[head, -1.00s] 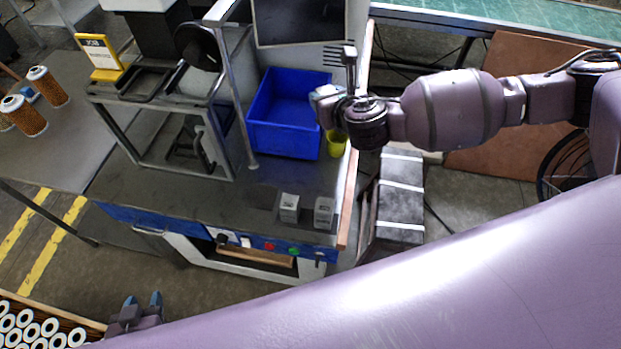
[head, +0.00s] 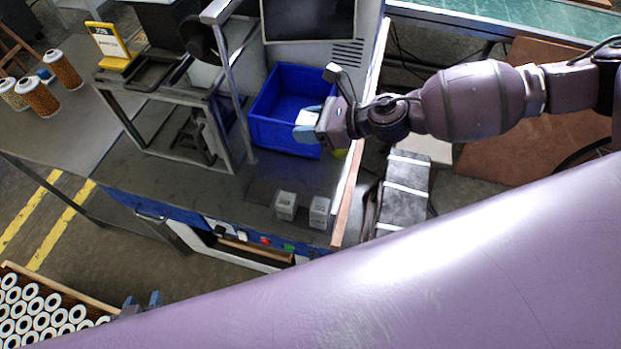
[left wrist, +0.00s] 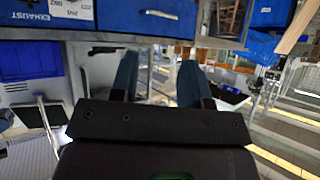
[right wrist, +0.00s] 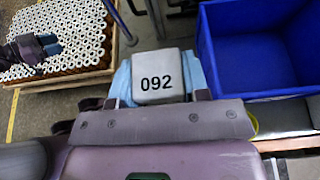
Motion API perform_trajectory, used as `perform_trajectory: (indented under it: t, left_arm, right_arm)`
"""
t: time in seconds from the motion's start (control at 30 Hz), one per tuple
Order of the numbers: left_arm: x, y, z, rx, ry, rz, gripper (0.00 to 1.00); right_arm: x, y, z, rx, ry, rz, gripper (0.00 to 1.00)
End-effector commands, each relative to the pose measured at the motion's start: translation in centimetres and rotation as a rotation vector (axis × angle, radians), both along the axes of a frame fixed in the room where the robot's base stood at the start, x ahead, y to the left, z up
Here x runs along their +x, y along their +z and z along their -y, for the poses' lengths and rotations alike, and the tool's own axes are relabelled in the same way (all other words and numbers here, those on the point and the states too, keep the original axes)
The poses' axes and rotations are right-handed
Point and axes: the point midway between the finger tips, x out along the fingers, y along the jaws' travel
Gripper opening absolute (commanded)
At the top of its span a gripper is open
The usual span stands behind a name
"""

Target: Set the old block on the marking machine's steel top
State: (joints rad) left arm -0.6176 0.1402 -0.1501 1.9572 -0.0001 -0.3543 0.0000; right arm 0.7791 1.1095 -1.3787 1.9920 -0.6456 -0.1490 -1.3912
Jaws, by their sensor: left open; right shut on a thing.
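My right gripper (head: 308,124) is shut on a pale grey block marked 092 (right wrist: 158,78), gripped between its blue fingertips. In the head view it is in front of the blue bin's front right corner, above the machine's steel top (head: 215,190). Two more grey blocks (head: 286,205) (head: 319,212) stand side by side on the front right of the steel top. My left gripper (head: 141,303) is low at the bottom left, partly hidden by my own arm. In the left wrist view its fingers (left wrist: 160,82) are apart with nothing between them.
A blue bin (head: 268,132) stands on the steel top, with a yellow cup (head: 340,153) mostly hidden beside it. A metal frame (head: 226,125) stands to the left. A crate of white-ended cartridges (head: 50,284) is at bottom left. The steel top's middle front is clear.

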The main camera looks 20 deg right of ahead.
Motion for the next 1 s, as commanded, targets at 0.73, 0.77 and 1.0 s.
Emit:
perform_trajectory:
  t: [0.73, 0.77, 1.0]
  left_arm:
    - [1.1, -1.5, 0.1, 0.001, -0.005, 0.029, 0.43]
    - [1.1, -1.5, 0.2, 0.001, -0.005, 0.029, 0.43]
    - [1.2, -1.7, 0.2, 0.001, -0.007, 0.032, 0.43]
  right_arm:
    - [0.0, -14.2, 0.1, 0.0, -0.006, -0.002, 0.13]
    - [0.1, -14.3, 0.1, 0.0, -0.007, -0.002, 0.13]
    - [0.0, -16.0, 0.1, 0.0, -0.007, -0.004, 0.13]
